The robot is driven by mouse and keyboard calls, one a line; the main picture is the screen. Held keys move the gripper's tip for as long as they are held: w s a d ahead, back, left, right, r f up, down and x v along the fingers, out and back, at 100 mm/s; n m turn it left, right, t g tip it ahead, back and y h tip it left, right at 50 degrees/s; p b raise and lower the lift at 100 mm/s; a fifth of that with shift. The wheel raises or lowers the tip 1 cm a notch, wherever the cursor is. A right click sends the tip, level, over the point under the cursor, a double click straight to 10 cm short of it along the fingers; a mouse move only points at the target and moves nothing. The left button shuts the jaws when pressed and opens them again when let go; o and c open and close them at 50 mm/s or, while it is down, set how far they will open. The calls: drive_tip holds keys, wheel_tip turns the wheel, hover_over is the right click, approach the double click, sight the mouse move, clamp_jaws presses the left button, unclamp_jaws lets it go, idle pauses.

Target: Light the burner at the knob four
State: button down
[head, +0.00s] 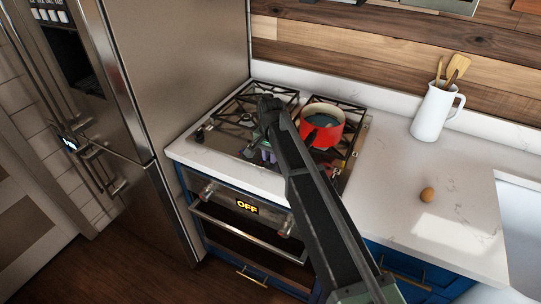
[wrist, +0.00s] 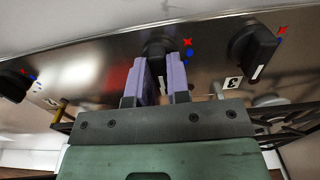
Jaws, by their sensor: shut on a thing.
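In the wrist view my gripper (wrist: 163,78) has its two purple fingers on either side of the middle black knob (wrist: 157,48) and is shut on it. The knob has red and blue marks beside it on the steel panel. Its own number label is not visible. A second black knob (wrist: 254,53) is to the right, near a label reading 3. A third knob (wrist: 14,88) is at the left edge. In the head view my gripper (head: 267,154) is low over the front of the cooktop (head: 232,139), and my arm hides much of that area. I see no flame.
A red pot (head: 333,133) with dark contents stands on the cooktop's right grates, close to my arm. The oven display (head: 247,207) below reads OFF. A fridge (head: 190,70) stands at the left.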

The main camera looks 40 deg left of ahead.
drive_tip(key=n, duration=1.3)
drive_tip(key=shift+n, duration=0.3)
idle(0.4)
drive_tip(key=c, duration=1.1)
unclamp_jaws()
